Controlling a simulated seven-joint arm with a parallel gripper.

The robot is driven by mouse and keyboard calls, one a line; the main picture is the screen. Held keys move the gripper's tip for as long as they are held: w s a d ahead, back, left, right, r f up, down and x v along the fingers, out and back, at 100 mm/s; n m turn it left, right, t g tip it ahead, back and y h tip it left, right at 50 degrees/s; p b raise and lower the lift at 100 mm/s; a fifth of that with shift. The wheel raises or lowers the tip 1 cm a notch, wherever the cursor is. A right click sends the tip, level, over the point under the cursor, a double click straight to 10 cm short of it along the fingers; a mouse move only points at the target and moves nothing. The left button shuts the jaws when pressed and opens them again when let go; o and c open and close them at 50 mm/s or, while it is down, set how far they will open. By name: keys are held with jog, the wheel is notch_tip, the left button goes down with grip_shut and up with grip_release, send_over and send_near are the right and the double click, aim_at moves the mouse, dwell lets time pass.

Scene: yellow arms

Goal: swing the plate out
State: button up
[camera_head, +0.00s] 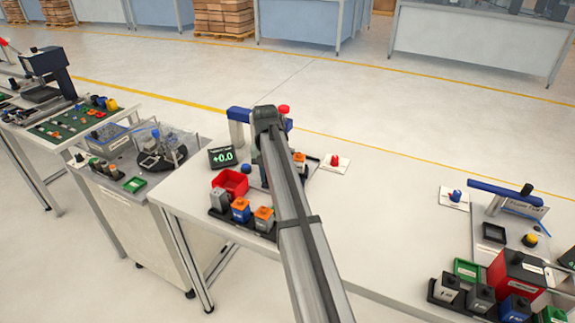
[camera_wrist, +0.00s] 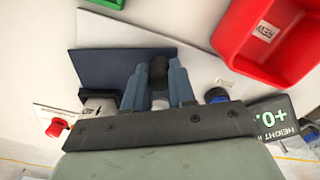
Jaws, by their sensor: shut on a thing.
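In the wrist view, a flat dark-blue plate (camera_wrist: 100,66) lies over a pale base. A black knob (camera_wrist: 158,70) shows at the plate's right part. My gripper (camera_wrist: 159,82) has its two grey-blue fingers on either side of this knob and is shut on it. I cannot tell how the knob joins the plate. In the head view my own arm hides the fingertips and most of the plate.
A red bin (camera_head: 230,182) and a height display (camera_head: 221,157) reading +0.0 stand left of my arm. Several small blocks (camera_head: 240,210) stand in front of the bin. A red button (camera_head: 335,160) lies to the right. The table's middle (camera_head: 380,210) is clear.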

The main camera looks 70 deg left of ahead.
jog(key=shift+s+a, duration=0.25)
jog(key=shift+s, duration=0.15)
jog(key=shift+s+a, duration=0.45)
jog(key=shift+s, duration=0.2)
jog(key=shift+s+a, duration=0.15)
jog(key=shift+s, duration=0.05)
dwell(0.4)
jog(key=shift+o, duration=0.4)
jog(key=o, duration=0.5)
jog(key=shift+r, duration=0.1)
notch_tip(320, 180, up, 7)
jog(key=shift+r, duration=0.15)
dwell(0.5)
